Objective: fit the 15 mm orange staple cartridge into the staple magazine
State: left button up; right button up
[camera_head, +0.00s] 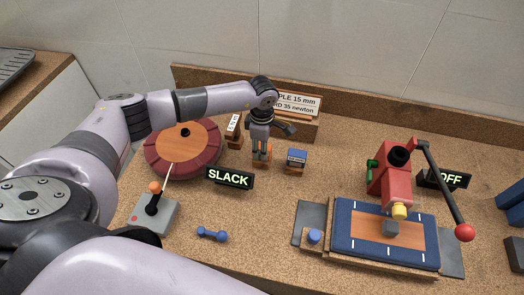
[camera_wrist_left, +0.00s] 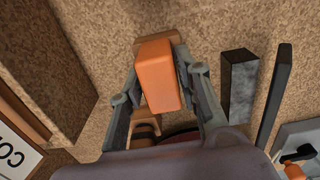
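The orange staple cartridge (camera_head: 262,156) stands at the back middle of the bench, below my left gripper (camera_head: 262,146). In the left wrist view the orange cartridge (camera_wrist_left: 158,78) lies between the two fingers of my left gripper (camera_wrist_left: 160,70), with brown wood just behind it. The fingers sit close along both sides; whether they press on it is not clear. I cannot tell for sure which part is the staple magazine; a red lever tool (camera_head: 390,185) stands over a blue-edged pad (camera_head: 345,232) at the right. My right gripper is not in view.
A blue block (camera_head: 297,156) stands close right of the cartridge, and a white-labelled block (camera_head: 235,126) to its left. A sign reading SLACK (camera_head: 230,178) stands in front. A red round seat (camera_head: 160,160), a joystick box (camera_head: 153,214) and a blue dumbbell-shaped piece (camera_head: 212,234) lie left.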

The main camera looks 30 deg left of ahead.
pick_arm(q)
grip_shut()
jog(key=shift+r, duration=0.1)
notch_tip(320, 180, up, 20)
jog(key=b, duration=0.5)
dwell(0.3)
jog(key=shift+c, duration=0.8)
grip_release()
grip_shut()
